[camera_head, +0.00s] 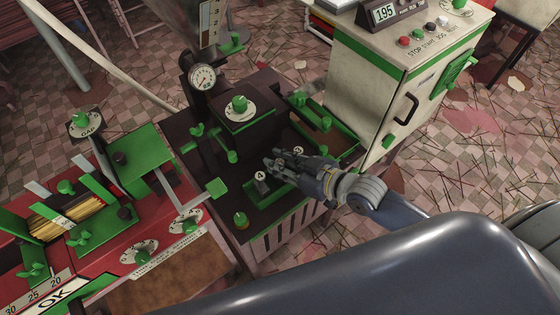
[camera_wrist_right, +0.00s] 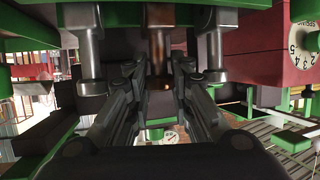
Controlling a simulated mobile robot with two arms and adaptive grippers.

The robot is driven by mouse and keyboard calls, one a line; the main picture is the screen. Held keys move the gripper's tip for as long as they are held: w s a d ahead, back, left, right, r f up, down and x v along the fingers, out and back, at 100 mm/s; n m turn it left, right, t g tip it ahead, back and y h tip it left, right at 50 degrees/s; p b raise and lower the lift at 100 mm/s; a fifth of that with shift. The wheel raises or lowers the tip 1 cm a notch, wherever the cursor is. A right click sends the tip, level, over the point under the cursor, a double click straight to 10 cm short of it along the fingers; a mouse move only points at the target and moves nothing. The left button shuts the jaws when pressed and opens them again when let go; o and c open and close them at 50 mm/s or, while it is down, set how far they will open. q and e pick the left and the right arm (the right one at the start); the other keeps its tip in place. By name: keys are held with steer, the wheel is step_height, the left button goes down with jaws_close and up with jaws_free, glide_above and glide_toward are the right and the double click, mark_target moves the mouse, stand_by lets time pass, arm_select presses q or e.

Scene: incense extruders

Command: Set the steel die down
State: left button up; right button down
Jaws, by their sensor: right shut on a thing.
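My right gripper (camera_head: 272,163) reaches in from the right, low over the green-edged die tray (camera_head: 265,200). Its fingers (camera_wrist_right: 158,72) are shut on a narrow upright cylinder (camera_wrist_right: 160,60), which I take to be the steel die; it looks brownish in the shade. Most of it is hidden by the fingers in the head view, and I cannot tell whether it touches the tray. A grey metal piece (camera_wrist_right: 87,60) and another (camera_wrist_right: 214,50) stand on either side, apart from the fingers. A label "4" (camera_head: 260,176) is just left of the fingers. My left gripper is out of view.
A dark press with a pressure gauge (camera_head: 202,77) stands behind the tray. A cream control cabinet (camera_head: 365,85) is at the right back. A red bench with green fixtures (camera_head: 140,160) fills the left. Green handles (camera_head: 218,187) stick out near the tray's left side.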

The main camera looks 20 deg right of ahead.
steer(key=c, duration=1.4)
jaws_free()
steer(key=shift+f, duration=0.1)
steer(key=shift+c, duration=0.2)
steer(key=v, duration=1.2)
steer(key=shift+r, duration=0.25)
steer(key=shift+f, duration=0.15)
